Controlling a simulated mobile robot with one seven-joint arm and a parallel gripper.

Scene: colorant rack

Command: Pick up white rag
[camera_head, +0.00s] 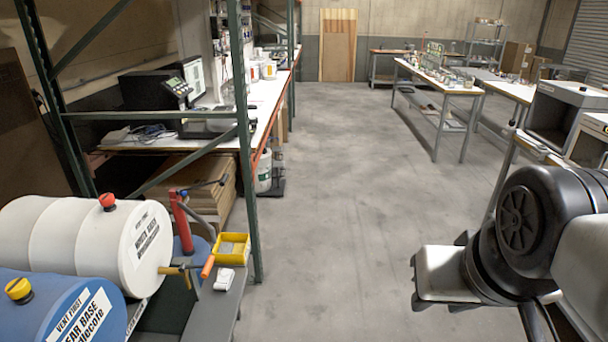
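A small white crumpled thing, which looks like the white rag (224,279), lies on a narrow grey bench (216,310) at the lower left, just in front of a yellow bin. My gripper (418,283) is at the lower right, at the end of my arm, well to the right of the rag and far from it. Dark finger parts show at its left side, but their gap is not clear. Nothing visible is held in it.
A white drum (75,235) and a blue drum (55,305) lie beside the bench. The yellow bin (233,247) and an orange-handled tool (208,266) are close to the rag. A green rack post (245,150) stands behind. The grey floor (330,220) between is clear.

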